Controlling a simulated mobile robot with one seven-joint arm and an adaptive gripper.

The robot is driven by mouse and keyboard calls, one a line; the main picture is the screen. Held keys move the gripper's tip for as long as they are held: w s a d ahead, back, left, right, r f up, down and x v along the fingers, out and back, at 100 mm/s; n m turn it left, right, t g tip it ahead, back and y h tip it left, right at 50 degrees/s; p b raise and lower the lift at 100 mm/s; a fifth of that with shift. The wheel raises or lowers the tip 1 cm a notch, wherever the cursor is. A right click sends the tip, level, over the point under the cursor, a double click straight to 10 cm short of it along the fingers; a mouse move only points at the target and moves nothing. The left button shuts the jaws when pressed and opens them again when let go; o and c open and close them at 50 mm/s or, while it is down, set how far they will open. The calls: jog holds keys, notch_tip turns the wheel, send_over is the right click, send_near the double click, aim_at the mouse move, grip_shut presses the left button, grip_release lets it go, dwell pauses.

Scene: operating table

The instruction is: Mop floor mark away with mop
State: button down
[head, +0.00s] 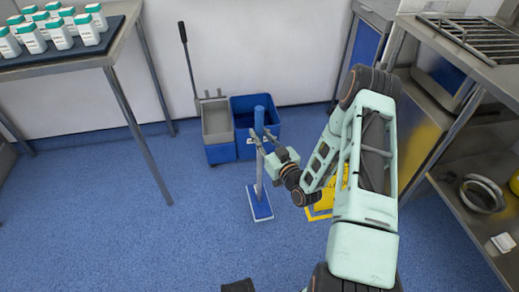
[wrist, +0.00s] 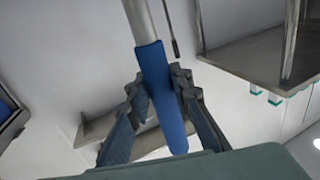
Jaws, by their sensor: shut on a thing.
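The mop stands upright on the blue floor, with a blue grip at its top (head: 259,119), a grey pole and a flat blue head (head: 260,204) on the floor. My gripper (head: 263,136) is shut on the mop's blue grip near the top of the pole. In the wrist view, my gripper's fingers (wrist: 158,82) are on both sides of the blue grip (wrist: 155,68). I cannot make out a floor mark in either view; my arm hides part of the floor at right.
A grey-and-blue mop bucket (head: 257,108) stands behind the mop by the wall. A yellow floor sign (head: 322,208) is partly behind my arm. A table with white bottles (head: 62,62) is at left, a steel shelf unit (head: 470,75) at right. Floor at front left is clear.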

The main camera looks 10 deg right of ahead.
jog(key=shift+s+a+f+b, duration=0.1)
jog(key=shift+f+b, duration=0.1)
jog(key=shift+f, duration=0.4)
jog(key=shift+s+f+b, duration=0.1)
jog(key=shift+f+b, duration=0.05)
jog(key=shift+f, duration=0.4)
